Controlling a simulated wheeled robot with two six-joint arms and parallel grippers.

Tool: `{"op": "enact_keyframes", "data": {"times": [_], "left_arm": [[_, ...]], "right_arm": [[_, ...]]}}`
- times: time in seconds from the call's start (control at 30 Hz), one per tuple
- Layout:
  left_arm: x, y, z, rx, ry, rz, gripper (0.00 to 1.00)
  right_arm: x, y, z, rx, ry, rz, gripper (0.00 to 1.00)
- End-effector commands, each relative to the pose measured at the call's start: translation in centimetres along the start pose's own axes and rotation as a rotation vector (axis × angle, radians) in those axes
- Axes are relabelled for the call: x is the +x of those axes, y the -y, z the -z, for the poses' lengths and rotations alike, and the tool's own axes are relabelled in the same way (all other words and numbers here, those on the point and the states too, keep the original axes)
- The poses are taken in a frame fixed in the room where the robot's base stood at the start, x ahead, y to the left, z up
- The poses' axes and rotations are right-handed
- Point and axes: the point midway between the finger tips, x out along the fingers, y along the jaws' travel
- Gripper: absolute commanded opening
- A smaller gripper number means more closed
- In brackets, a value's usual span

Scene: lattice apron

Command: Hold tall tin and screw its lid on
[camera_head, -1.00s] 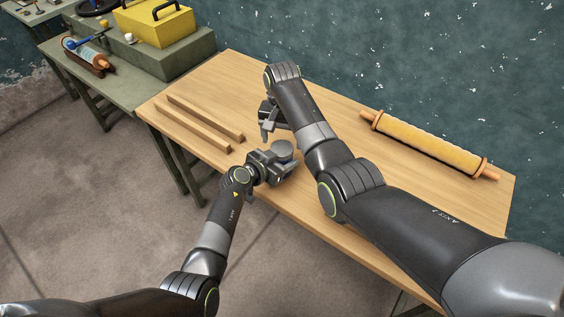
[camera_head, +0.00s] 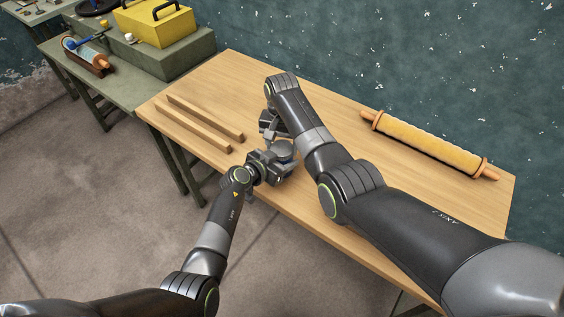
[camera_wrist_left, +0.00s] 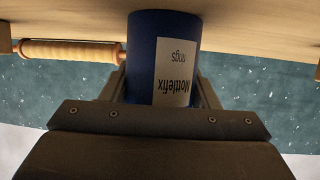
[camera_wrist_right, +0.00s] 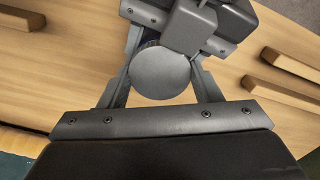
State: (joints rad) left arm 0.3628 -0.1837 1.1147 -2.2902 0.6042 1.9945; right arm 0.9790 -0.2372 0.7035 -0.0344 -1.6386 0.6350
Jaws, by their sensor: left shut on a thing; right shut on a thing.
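A dark blue tin (camera_wrist_left: 148,55) with a white label reading "Mottlefix" shows upside down in the left wrist view. My left gripper (camera_head: 273,168) is shut around its side near the front edge of the table. A round, flat grey lid (camera_wrist_right: 160,73) lies over the tin's top and also shows in the head view (camera_head: 281,150). My right gripper (camera_head: 273,130) reaches over from behind, with a finger on each side of the lid, shut on it. The joint between lid and tin is hidden, so I cannot tell how far the lid is seated.
Two wooden strips (camera_head: 205,115) lie on the wooden table (camera_head: 235,80) at left. A yellow roll with wooden ends (camera_head: 425,138) lies at the right back. A green bench (camera_head: 110,90) with a yellow box (camera_head: 155,22) stands at upper left. The table's middle back is clear.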

Motion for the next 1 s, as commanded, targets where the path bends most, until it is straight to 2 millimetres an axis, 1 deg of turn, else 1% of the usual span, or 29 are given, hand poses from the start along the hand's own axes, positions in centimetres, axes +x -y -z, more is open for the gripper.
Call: {"op": "enact_keyframes", "data": {"times": [0.07,0.13,0.3,0.4,0.53,0.57,0.73,1.0], "left_arm": [[-0.01,0.01,-0.05,0.0,0.001,0.0,0.0],[-0.01,0.01,-0.05,0.0,0.001,0.0,0.0],[-0.01,0.01,-0.05,0.0,0.001,0.0,0.0],[-0.01,0.02,-0.05,0.0,0.001,0.0,0.0],[-0.01,0.02,-0.05,0.0,0.001,0.0,0.0],[-0.01,0.02,-0.05,0.0,0.001,0.0,0.0],[-0.01,0.02,-0.05,0.0,0.001,0.0,0.0],[-0.01,0.02,-0.05,0.0,0.001,0.0,0.0]], "right_arm": [[0.0,-0.03,0.01,0.026,0.0,0.0,0.3],[0.0,-0.03,0.01,0.088,0.0,0.0,0.3],[0.01,-0.03,0.01,0.32,0.0,0.0,0.3],[0.02,-0.03,0.01,0.425,0.0,0.0,0.3],[0.02,-0.03,0.01,0.417,0.0,0.0,0.3],[0.02,-0.02,0.01,0.416,0.0,0.0,0.6],[0.02,-0.02,0.01,0.415,0.0,0.0,0.83],[-0.03,-0.01,0.01,0.414,0.0,0.0,0.83]]}}
